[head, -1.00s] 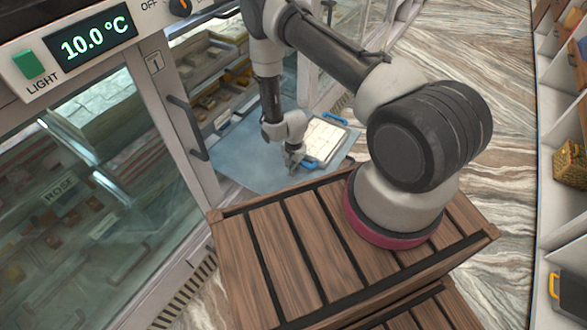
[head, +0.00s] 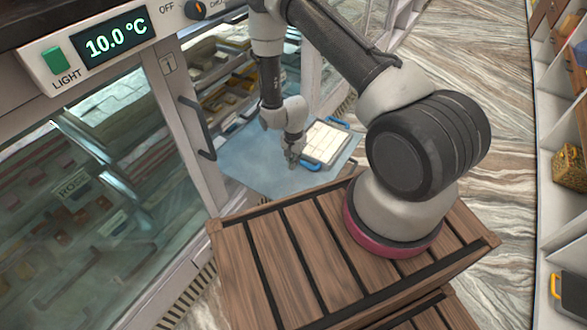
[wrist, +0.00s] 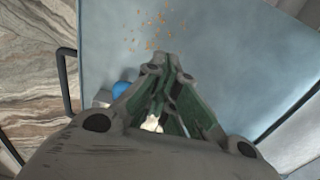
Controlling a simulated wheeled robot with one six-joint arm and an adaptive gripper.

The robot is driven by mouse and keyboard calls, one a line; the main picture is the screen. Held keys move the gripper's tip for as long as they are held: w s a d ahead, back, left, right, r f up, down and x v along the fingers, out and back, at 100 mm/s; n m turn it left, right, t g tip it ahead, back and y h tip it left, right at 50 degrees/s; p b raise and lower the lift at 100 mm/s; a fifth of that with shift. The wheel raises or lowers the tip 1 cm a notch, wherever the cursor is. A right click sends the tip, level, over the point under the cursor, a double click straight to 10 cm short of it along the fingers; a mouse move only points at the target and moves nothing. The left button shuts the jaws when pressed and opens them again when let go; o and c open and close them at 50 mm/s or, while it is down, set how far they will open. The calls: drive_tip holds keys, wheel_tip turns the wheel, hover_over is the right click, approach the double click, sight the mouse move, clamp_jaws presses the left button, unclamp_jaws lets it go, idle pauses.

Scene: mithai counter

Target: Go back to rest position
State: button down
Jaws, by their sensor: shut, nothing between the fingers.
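My gripper (head: 291,162) is near the left side of a white tray with blue handles (head: 323,143), above a pale blue surface (head: 250,165). In the wrist view its fingers (wrist: 170,62) are closed together with nothing between them. The tray looks filled with pale square pieces in the head view. In the wrist view my gripper hides most of the tray, and only a blue patch (wrist: 122,89) shows beside the fingers. Small orange-brown crumbs (wrist: 158,30) lie on the blue surface beyond the fingertips.
A glass-fronted display case (head: 80,210) with a door handle (head: 198,128) stands at the left. Shelves with goods (head: 225,85) are behind my arm. A white shelf unit (head: 560,215) runs along the right. Marbled floor (head: 480,60) is clear between.

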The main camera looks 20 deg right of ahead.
drive_tip(key=s+d+r+n+g, duration=0.2)
drive_tip(key=s+r+n+g, duration=0.2)
drive_tip(key=s+r+n, duration=0.4)
drive_tip(key=s+d+r+n, duration=0.1)
drive_tip(key=s+r, duration=0.2)
drive_tip(key=r, duration=1)
drive_tip(key=s+d+r+n, duration=0.1)
drive_tip(key=s+r+n, duration=0.1)
drive_tip(key=r, duration=1.2)
drive_tip(key=s+d+r+t, duration=0.2)
drive_tip(key=s+r+t, duration=0.2)
drive_tip(key=r, duration=0.7)
drive_tip(key=s+d+r+t, duration=0.2)
drive_tip(key=s+r+t, duration=0.2)
drive_tip(key=s+r, duration=0.3)
drive_tip(key=v, duration=0.4)
drive_tip(key=shift+w+d+r, duration=0.15)
drive_tip(key=shift+w+r, duration=0.1)
drive_tip(key=shift+w, duration=0.1)
drive_tip(key=shift+d, duration=0.1)
